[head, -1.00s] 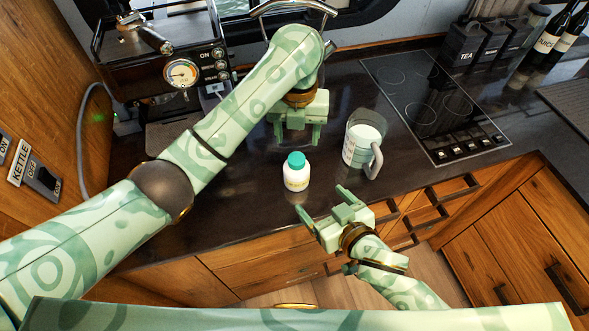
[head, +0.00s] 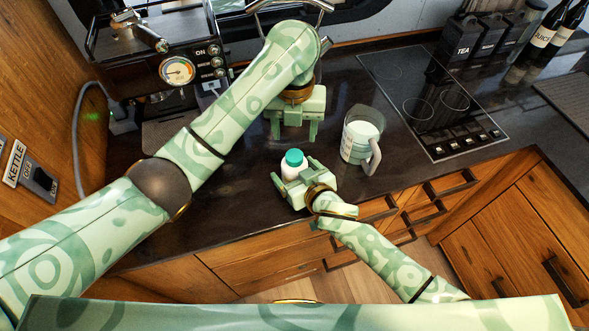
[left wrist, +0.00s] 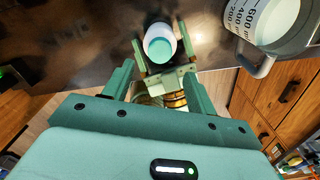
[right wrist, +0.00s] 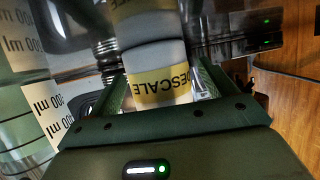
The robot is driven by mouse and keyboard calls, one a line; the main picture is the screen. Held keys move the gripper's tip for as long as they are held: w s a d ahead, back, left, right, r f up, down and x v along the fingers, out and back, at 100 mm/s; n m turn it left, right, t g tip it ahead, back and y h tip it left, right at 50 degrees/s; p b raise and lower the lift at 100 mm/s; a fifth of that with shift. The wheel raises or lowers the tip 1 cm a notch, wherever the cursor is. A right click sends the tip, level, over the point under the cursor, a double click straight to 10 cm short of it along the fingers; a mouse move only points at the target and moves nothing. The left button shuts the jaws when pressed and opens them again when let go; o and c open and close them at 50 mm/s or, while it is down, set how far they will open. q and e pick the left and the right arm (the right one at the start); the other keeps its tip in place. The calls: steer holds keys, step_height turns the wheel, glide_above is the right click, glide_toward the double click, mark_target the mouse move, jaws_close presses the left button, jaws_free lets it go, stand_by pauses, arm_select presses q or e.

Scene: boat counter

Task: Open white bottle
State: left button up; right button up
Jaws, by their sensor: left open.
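The white bottle (head: 291,172) with a teal cap (head: 294,157) stands upright on the dark counter. My right gripper (head: 294,170) is low at the counter, its open fingers on either side of the bottle. In the right wrist view the bottle's yellow label (right wrist: 162,87) shows between the fingers. The left wrist view looks down on the teal cap (left wrist: 162,48), with the right fingers beside the bottle. My left gripper (head: 294,134) is open and empty, pointing down behind the bottle.
A measuring jug (head: 356,152) with a grey handle stands right of the bottle. A black cooktop (head: 430,105) lies further right, and a coffee machine (head: 165,70) stands at the back left. The counter's front edge is close to my right arm.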

mark_target(294, 155)
steer(key=c, duration=1.5)
arm_select(q)
steer(key=shift+w+r, duration=0.1)
steer(key=shift+r, duration=0.05)
arm_select(e)
jaws_close()
arm_select(q)
steer(key=m, duration=0.2)
steer(key=f+m, duration=0.1)
steer(key=m, duration=0.1)
step_height(294, 155, down, 7)
steer(key=shift+f, duration=0.2)
